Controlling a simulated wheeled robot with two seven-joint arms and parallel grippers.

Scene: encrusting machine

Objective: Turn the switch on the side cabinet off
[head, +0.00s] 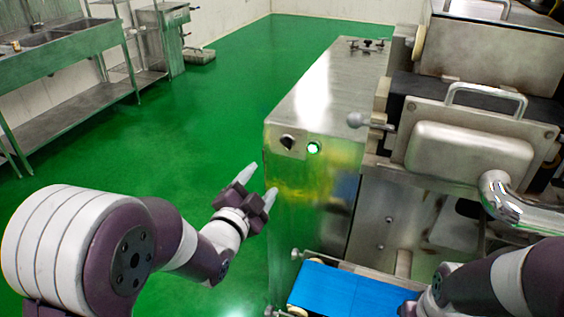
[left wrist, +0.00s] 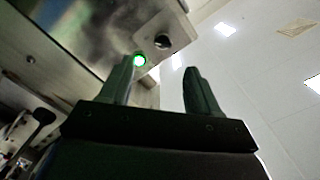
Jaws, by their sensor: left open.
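The side cabinet (head: 325,95) is a steel box in the middle of the head view. Its near face carries a black rotary switch (head: 287,142) and, to the right of it, a lit green lamp (head: 313,148). In the left wrist view the switch (left wrist: 162,42) and the glowing lamp (left wrist: 139,60) show beyond the fingers. My left gripper (head: 254,185) is open and empty, in front of and below the switch, apart from it. Its two fingers (left wrist: 158,85) point up toward the panel in the wrist view. My right gripper is not visible; only part of my right arm shows at bottom right.
The encrusting machine (head: 470,150) with its metal handles and pipe stands right of the cabinet. A blue conveyor belt (head: 345,292) lies low in front. Steel sinks (head: 60,40) stand at far left. The green floor (head: 190,120) left of the cabinet is clear.

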